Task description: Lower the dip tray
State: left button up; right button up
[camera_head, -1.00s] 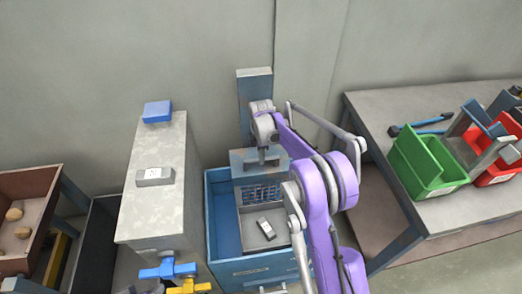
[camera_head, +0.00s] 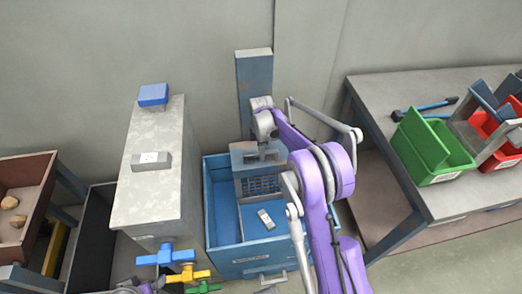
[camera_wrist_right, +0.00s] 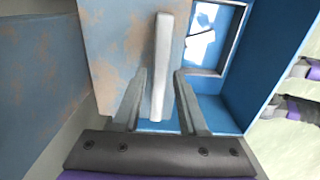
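The dip tray (camera_head: 255,186) is a grey box with a wire grid, inside the blue tank (camera_head: 221,208) in the head view. My left gripper is not shown; only a bit of purple arm shows at the bottom left.
A grey cabinet (camera_head: 148,200) with blue, yellow and green valve handles (camera_head: 168,254) stands left of the tank. A workbench (camera_head: 395,95) with green (camera_head: 430,148) and red bins is at right. A brown box (camera_head: 28,185) of shells is at far left.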

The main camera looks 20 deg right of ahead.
jog(key=shift+o, duration=0.4)
jog(key=shift+r, duration=0.1)
notch_tip(320, 180, up, 11)
jog(key=p, duration=0.1)
dwell(0.9)
